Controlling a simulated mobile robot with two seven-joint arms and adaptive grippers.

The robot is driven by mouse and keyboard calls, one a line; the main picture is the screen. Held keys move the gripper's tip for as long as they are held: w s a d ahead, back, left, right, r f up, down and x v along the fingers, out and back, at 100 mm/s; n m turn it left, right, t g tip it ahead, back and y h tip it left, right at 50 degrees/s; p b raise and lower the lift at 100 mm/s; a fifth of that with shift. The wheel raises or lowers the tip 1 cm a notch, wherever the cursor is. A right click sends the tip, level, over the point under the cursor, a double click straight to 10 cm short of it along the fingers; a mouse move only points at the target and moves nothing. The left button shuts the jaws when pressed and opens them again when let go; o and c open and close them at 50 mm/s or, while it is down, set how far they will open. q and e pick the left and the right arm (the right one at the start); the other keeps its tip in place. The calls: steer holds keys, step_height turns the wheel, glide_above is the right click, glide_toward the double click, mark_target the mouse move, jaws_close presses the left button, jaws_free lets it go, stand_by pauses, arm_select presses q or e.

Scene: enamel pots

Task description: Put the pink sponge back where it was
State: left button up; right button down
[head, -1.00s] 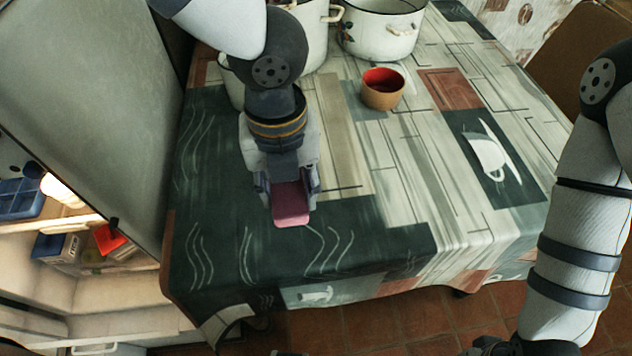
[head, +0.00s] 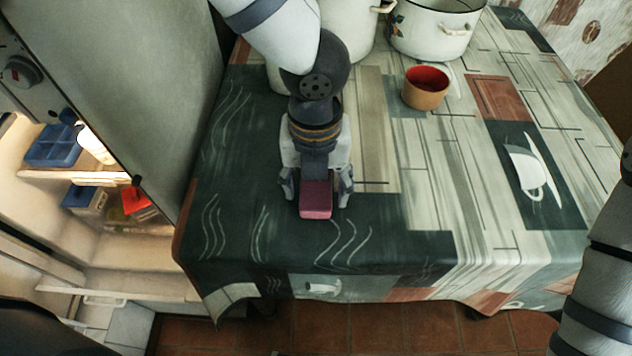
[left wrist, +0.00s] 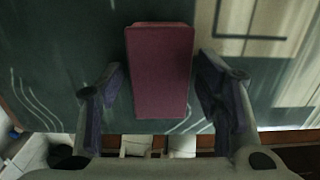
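The pink sponge (head: 316,198) is a block at the dark front-left part of the patterned tablecloth. My left gripper (head: 316,190) is over it, pointing down, with one finger on each side. In the left wrist view the sponge (left wrist: 160,70) lies between the spread fingers of the left gripper (left wrist: 162,92), with a narrow gap on each side. The gripper is open around the sponge. The sponge's underside is hidden, but it appears to rest on the cloth. My right gripper is not in view; only part of my right arm shows at the right edge.
A tan cup with a red inside (head: 426,92) stands right of my left arm. White enamel pots (head: 432,32) stand at the back. The table (head: 480,210) is clear at right and front. An open lit cabinet with a blue tray (head: 52,146) is at left.

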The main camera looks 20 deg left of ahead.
mark_target(316, 186)
arm_select(q)
steer(key=shift+w, duration=0.1)
step_height(316, 186, up, 12)
steer(key=p, duration=0.1)
steer(key=shift+r, duration=0.15)
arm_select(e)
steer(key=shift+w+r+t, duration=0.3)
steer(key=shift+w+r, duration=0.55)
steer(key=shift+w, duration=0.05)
